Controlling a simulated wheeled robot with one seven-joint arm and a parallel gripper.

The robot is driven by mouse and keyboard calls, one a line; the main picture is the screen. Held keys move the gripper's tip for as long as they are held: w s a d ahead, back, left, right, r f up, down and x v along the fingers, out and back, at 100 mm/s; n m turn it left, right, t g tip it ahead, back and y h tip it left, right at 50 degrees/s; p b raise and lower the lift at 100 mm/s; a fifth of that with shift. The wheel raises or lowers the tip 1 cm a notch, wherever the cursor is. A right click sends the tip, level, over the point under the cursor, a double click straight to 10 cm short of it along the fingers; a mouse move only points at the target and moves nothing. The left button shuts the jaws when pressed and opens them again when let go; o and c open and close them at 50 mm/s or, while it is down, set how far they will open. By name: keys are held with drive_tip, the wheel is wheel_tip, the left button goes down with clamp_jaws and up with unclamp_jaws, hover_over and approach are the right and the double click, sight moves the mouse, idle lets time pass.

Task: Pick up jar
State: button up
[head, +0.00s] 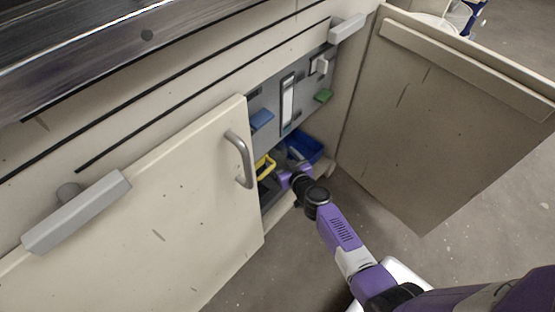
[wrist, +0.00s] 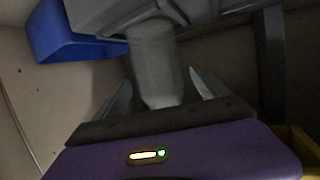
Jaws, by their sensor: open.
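My gripper (wrist: 163,88) is open inside the cabinet, its two fingers apart on either side of a smooth grey cylinder (wrist: 156,65), which looks like the jar. The cylinder's lower end lies between the fingers, and I cannot tell whether they touch it. Its upper end meets a larger grey object (wrist: 135,12) at the top of the wrist view. In the head view my purple wrist and arm reach through the cabinet opening and largely hide the gripper and the jar.
A blue bin (head: 305,146) stands inside the cabinet, also at upper left in the wrist view (wrist: 65,38). A yellow-rimmed container (head: 265,165) is left of my wrist. The open right door (head: 440,115) and left door (head: 150,200) flank the opening. Small items hang on the back panel (head: 270,98).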

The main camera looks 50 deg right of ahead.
drive_tip(key=shift+b+x, duration=0.3)
drive_tip(key=shift+x, duration=0.85)
drive_tip(key=c, duration=1.5)
drive_tip(key=shift+r, duration=0.1)
